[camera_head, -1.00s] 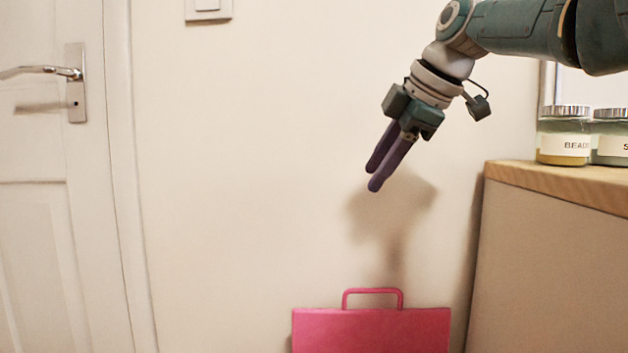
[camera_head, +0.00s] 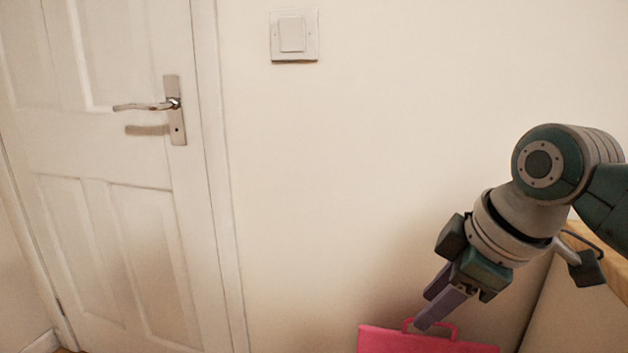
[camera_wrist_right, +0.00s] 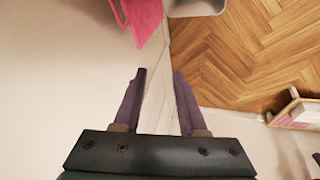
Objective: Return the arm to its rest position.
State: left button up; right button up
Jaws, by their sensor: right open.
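My right arm comes in from the right in the head view. Its gripper (camera_head: 428,303) points down and to the left, in front of the upper part of the pink case. In the right wrist view the two purple fingers (camera_wrist_right: 160,95) stand apart with nothing between them, so the gripper is open and empty. My left gripper is not in view.
A pink case (camera_head: 400,342) with a handle stands low by the wall; it also shows in the right wrist view (camera_wrist_right: 145,15). A white door (camera_head: 110,215) with a metal handle (camera_head: 145,106) is at left. A light switch (camera_head: 293,35) is on the wall. A wooden top (camera_head: 603,258) is at right.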

jog(key=s+d+r+m+h+p, duration=0.15)
jog(key=s+r+m+p, duration=0.35)
jog(key=s+r+p, duration=0.8)
jog(key=s+d+r+m+h+p, duration=0.15)
jog(key=s+r+m+p, duration=0.35)
jog(key=s+r+p, duration=0.75)
pick_arm(q)
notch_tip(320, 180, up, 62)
jog(key=p, duration=3.3)
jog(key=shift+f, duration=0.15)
pick_arm(e)
notch_tip(320, 180, up, 34)
jog(key=s, duration=0.1)
jog(key=shift+s+d+g+y, duration=0.35)
jog(key=shift+s+g+y, duration=0.05)
